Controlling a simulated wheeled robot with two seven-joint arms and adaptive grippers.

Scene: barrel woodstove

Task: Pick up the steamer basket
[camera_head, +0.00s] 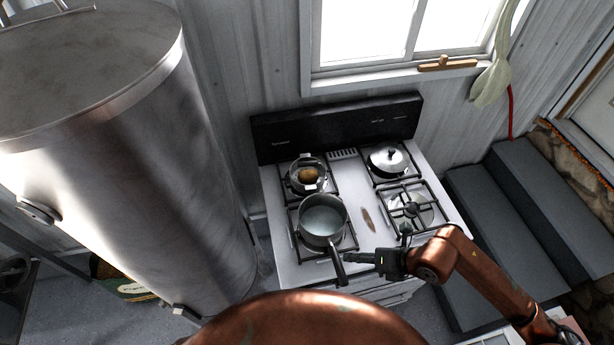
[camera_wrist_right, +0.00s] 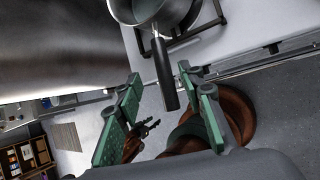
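I cannot tell for sure which piece is the steamer basket. A grey long-handled pot (camera_head: 323,219) stands on the front left burner, its dark handle (camera_wrist_right: 162,70) pointing towards me. A small metal vessel (camera_head: 308,175) with something brown in it sits on the back left burner. My right gripper (camera_head: 352,258) is beside the pot's handle. In the wrist view its green-padded fingers (camera_wrist_right: 163,90) are open, with the handle's end showing between them; contact is not clear. A small dark claw, apparently my left gripper (camera_wrist_right: 148,129), shows low in the wrist view with its prongs apart.
The white stove (camera_head: 367,220) also carries a lidded pan (camera_head: 388,160) at the back right; the front right burner (camera_head: 412,208) has no pot. A large metal barrel (camera_head: 120,150) stands close on the left. Grey steps (camera_head: 500,215) are on the right.

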